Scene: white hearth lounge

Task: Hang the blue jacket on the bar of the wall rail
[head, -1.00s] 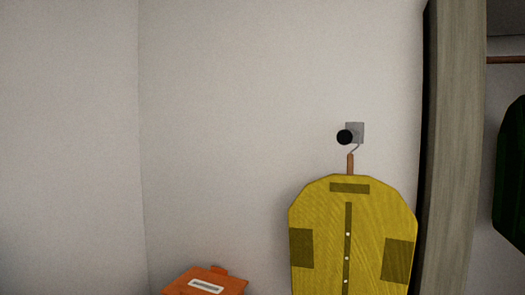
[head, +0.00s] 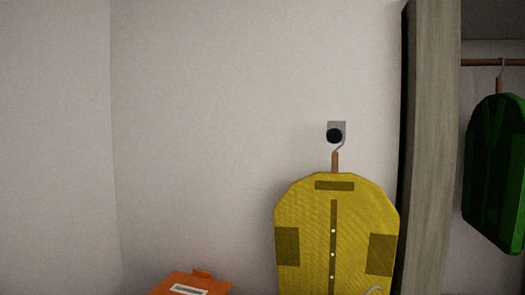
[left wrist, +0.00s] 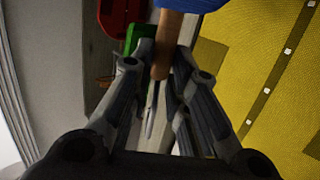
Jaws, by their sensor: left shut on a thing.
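My left gripper (left wrist: 158,65) is shut on the brown neck (left wrist: 166,42) of a hanger in the left wrist view; its thin metal hook points down the picture between the fingers. A strip of the blue jacket (left wrist: 192,4) shows at the top edge; the rest is out of frame. In the head view a small pale hook tip (head: 373,290) shows at the bottom edge, in front of the yellow jacket. A dark round bar end on a grey wall plate (head: 335,134) is above it; I cannot tell whether this is the wall rail. My right gripper is not in view.
A yellow jacket (head: 305,215) hangs below the bar end. At the right, past a grey wooden panel (head: 428,150), a green jacket (head: 495,170) hangs on a brown rod (head: 480,62). An orange box (head: 190,285) is at the bottom. The wall to the left is bare.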

